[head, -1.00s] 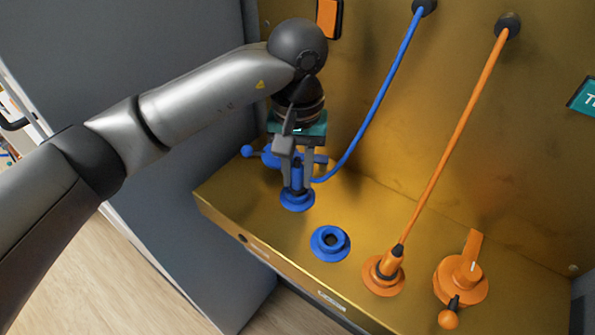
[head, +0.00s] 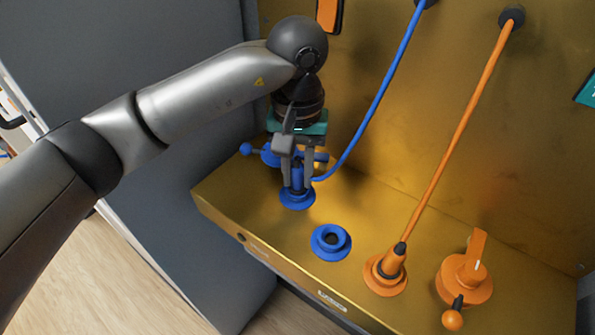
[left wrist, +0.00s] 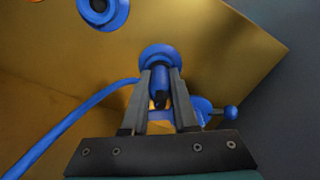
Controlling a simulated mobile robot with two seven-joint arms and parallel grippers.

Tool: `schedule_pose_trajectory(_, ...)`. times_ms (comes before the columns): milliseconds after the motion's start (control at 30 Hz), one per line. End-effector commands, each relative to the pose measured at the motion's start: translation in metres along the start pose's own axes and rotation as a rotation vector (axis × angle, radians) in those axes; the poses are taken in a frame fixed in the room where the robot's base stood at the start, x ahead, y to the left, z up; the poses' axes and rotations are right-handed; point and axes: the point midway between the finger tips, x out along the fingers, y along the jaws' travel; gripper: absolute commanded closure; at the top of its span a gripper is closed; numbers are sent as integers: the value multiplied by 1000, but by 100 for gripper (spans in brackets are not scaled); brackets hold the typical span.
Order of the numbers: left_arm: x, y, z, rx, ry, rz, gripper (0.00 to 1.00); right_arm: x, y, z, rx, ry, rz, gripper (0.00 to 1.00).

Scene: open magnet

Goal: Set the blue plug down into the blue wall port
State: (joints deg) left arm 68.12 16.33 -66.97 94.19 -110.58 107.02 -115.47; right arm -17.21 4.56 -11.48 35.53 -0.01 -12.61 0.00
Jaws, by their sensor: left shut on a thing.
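The blue plug (head: 297,178) stands upright at the blue ring port (head: 297,199) on the left part of the brass ledge. My left gripper (head: 297,184) is shut on the plug from above. In the left wrist view the plug (left wrist: 164,88) sits between the two fingers (left wrist: 160,95), its end at the blue port (left wrist: 160,56). How deep it sits is hidden. A second blue port (head: 331,242) is empty, to the right and nearer. The blue cable (head: 383,87) runs from the plug up to the back wall. My right gripper is out of view.
A blue valve handle (head: 247,149) is close behind the gripper. An orange plug (head: 392,262) sits in an orange port (head: 385,280), with its cable running up. An orange rotary handle (head: 465,278) is at the right. The ledge (head: 345,202) is bare between them.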

Motion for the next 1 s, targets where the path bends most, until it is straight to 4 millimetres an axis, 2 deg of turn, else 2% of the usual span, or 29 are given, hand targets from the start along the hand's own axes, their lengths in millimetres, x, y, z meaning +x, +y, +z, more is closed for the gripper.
schedule_pose_trajectory(233,-1,0,0,0,1,0,100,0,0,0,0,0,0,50)
schedule_pose_trajectory(267,-1,0,0,0,1,0,70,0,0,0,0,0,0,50)
schedule_pose_trajectory(533,0,0,0,0,1,0,39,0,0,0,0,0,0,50)
schedule_pose_trajectory(833,-2,0,0,0,1,0,38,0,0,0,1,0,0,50)
schedule_pose_trajectory(1000,-21,0,-1,-1,6,1,38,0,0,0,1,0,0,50)
